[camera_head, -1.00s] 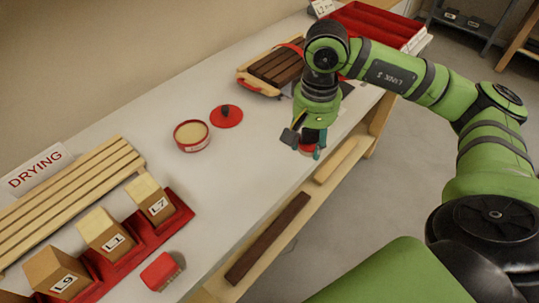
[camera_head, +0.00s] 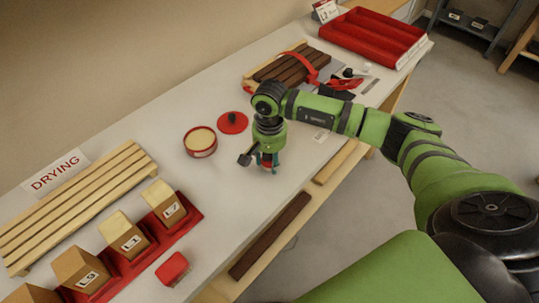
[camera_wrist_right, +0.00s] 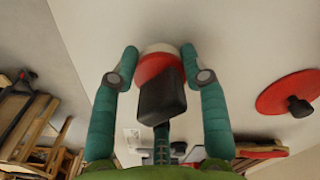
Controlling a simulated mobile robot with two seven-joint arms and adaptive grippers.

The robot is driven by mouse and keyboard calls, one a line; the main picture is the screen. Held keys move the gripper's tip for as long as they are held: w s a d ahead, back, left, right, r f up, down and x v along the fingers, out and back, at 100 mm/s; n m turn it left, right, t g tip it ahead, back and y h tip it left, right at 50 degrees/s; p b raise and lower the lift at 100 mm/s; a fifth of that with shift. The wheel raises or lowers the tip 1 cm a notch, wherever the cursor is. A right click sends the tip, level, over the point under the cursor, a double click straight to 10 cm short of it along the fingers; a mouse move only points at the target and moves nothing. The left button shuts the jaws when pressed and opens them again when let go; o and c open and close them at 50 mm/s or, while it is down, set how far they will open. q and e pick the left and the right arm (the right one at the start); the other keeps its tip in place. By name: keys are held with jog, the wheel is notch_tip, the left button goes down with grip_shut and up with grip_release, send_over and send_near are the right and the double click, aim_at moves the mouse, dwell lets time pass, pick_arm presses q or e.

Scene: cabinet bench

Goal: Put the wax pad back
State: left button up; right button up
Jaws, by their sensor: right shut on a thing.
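My right gripper (camera_head: 267,163) is shut on the wax pad, a red disc with a pale underside and a black handle. In the right wrist view the wax pad (camera_wrist_right: 157,70) sits between the two teal fingers (camera_wrist_right: 160,68). In the head view the gripper mostly hides it, above the bench, right of the wax tin. The round red wax tin (camera_head: 200,142) is open, with pale yellow wax inside. Its red lid (camera_head: 232,122) with a black knob lies just behind, and also shows in the right wrist view (camera_wrist_right: 292,93). My left gripper is not in view.
A slatted drying rack (camera_head: 80,200) and a red holder (camera_head: 182,225) with several labelled blocks stand at left. A red-backed brush (camera_head: 172,268) lies near the front edge. Dark slats with a red strap (camera_head: 312,72) and a red tray (camera_head: 372,35) are farther back.

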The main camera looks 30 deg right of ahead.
jog(key=shift+f, duration=0.25)
jog(key=shift+f, duration=0.2)
jog(key=o, duration=1)
jog(key=shift+r, duration=0.15)
